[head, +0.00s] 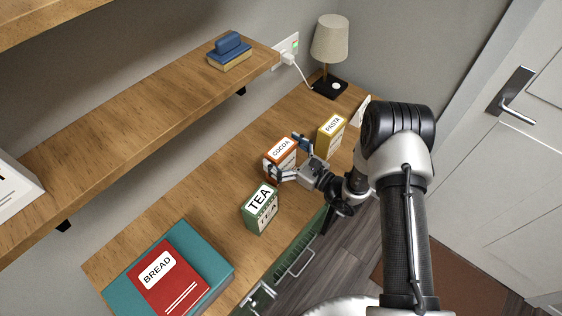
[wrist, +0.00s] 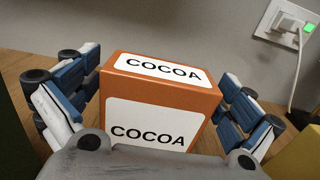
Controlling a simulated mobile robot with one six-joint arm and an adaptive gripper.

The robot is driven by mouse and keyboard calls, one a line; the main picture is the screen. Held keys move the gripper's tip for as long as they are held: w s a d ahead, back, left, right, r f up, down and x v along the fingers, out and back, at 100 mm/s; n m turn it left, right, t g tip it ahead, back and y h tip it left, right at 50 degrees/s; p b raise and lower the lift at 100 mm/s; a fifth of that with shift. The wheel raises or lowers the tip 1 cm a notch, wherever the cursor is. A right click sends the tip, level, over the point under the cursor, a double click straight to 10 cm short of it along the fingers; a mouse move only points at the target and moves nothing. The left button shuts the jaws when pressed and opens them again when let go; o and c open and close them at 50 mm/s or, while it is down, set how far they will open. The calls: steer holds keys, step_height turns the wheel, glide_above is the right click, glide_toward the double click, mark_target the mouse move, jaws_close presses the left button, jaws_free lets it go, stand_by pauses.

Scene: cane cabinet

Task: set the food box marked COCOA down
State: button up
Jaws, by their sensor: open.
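The orange food box marked COCOA (head: 281,151) stands upright on the wooden cabinet top, between the green TEA box and the yellow PASTA box. In the wrist view the COCOA box (wrist: 162,100) fills the middle, its top and front labels readable. My gripper (head: 288,157) is around the box, one finger on each side. In the wrist view my gripper (wrist: 160,105) is open, with gaps showing between the blue finger pads and the box's sides. The lower part of the box is hidden behind the gripper's body.
The TEA box (head: 261,208) stands close on the left, the PASTA box (head: 331,135) on the right. A lamp (head: 330,45) stands at the far end. A wall shelf (head: 150,112) hangs behind.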

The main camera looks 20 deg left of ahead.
steer(key=shift+c, duration=0.5)
steer(key=shift+r, duration=0.1)
steer(key=c, duration=1.6)
